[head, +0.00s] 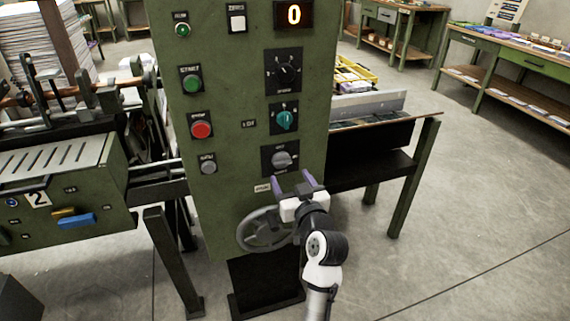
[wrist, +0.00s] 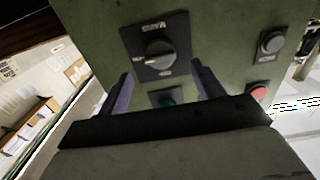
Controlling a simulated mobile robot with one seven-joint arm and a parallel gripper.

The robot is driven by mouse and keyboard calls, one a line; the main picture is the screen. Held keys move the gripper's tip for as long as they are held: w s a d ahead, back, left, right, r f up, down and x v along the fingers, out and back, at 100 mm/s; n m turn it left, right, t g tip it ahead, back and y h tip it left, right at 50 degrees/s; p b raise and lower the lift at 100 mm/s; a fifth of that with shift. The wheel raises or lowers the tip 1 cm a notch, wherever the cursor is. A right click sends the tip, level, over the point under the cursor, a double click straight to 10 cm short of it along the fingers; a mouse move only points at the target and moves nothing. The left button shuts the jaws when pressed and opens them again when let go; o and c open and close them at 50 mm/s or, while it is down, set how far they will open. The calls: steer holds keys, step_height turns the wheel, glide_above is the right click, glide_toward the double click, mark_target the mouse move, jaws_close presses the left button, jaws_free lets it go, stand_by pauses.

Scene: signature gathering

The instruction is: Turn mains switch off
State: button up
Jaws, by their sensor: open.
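The mains switch (head: 281,160) is a grey rotary knob on a black square plate, low on the green control panel. In the wrist view the switch (wrist: 158,53) appears upside down, with its light pointer mark toward the left. My gripper (head: 292,181) is open, its purple fingers spread just below and in front of the switch plate. In the wrist view the gripper (wrist: 161,78) has its fingers either side of the plate's lower part, with nothing between them. The fingers look apart from the knob; the exact gap cannot be told.
A teal knob (head: 285,120) sits above the switch, with another black dial (head: 284,70) higher up. Red (head: 201,130), green (head: 191,83) and grey (head: 208,167) buttons are at the left. A handwheel (head: 262,231) is beside my wrist. Open floor lies to the right.

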mark_target(283, 165)
steer(key=p+x, duration=0.1)
steer(key=x, duration=0.4)
steer(key=shift+w+a, duration=0.1)
steer(key=shift+w, duration=0.2)
steer(key=c, duration=1)
